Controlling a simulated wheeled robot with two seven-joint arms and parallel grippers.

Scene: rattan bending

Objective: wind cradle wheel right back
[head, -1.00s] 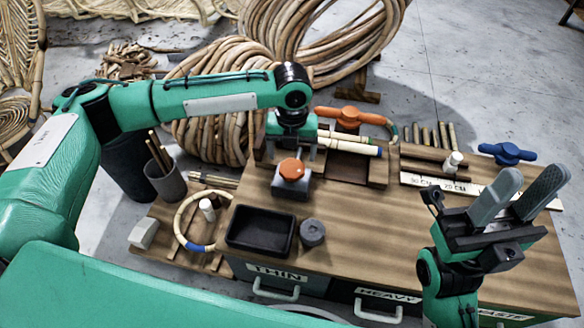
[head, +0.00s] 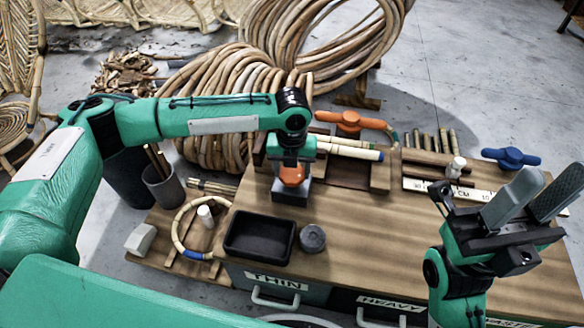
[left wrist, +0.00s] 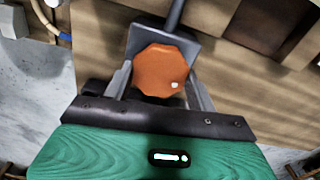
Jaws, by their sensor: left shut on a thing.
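An orange octagonal knob (head: 291,174) sits on a grey block at the left part of the workbench. It also shows in the left wrist view (left wrist: 160,70), between the two fingers. My left gripper (head: 292,172) reaches down over it and is shut on the orange knob, with a finger on each side. My right gripper (head: 555,175) is open and empty above the bench's right side.
A black tray (head: 260,236) and a grey round piece (head: 312,239) stand at the bench's front left. A measuring strip (head: 440,188) and several short sticks lie at the back right. Big rattan coils (head: 225,85) stand behind. The bench's middle is clear.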

